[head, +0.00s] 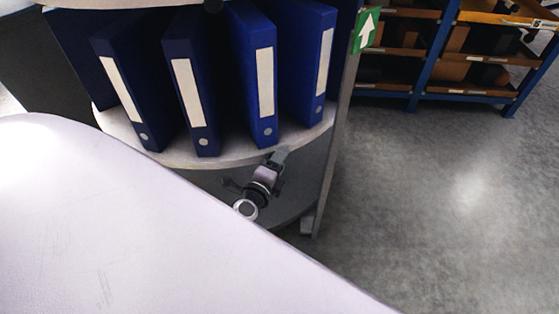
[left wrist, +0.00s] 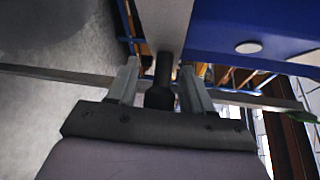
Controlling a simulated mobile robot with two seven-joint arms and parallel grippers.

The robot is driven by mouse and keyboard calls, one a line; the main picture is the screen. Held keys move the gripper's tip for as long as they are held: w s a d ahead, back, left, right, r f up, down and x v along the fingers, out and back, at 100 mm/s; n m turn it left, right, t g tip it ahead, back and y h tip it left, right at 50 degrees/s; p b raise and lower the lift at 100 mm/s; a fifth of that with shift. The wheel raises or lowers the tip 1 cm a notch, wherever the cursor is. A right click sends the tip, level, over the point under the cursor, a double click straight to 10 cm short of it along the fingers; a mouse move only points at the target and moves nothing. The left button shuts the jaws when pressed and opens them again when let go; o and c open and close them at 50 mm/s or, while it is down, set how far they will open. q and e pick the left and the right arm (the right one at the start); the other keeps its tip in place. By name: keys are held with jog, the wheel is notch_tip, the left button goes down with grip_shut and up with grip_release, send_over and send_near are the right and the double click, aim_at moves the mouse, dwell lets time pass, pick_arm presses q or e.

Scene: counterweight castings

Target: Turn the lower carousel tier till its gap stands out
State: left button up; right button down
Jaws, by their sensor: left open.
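The lower carousel tier (head: 230,155) is a pale round shelf carrying several upright blue binders (head: 255,75) with white labels. No wide empty slot shows on its visible side. My left gripper (head: 280,157) is at the tier's front rim, below the binders. In the left wrist view its two fingers (left wrist: 160,88) are open, one on each side of a dark peg (left wrist: 162,78) at the pale rim (left wrist: 165,25). I cannot tell whether either finger touches the peg. A blue binder (left wrist: 230,35) is close on the right there. My right gripper is not in view.
A grey post (head: 340,110) with a green arrow sign (head: 366,30), arrow upward, stands right of the tier. A round dark base (head: 290,205) lies below. The upper tier's edge (head: 100,3) is above. A blue rack (head: 430,50) stands behind; the floor at right is clear.

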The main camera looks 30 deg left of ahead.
aim_at(318, 135)
pick_arm(q)
jog(key=shift+w, duration=0.2)
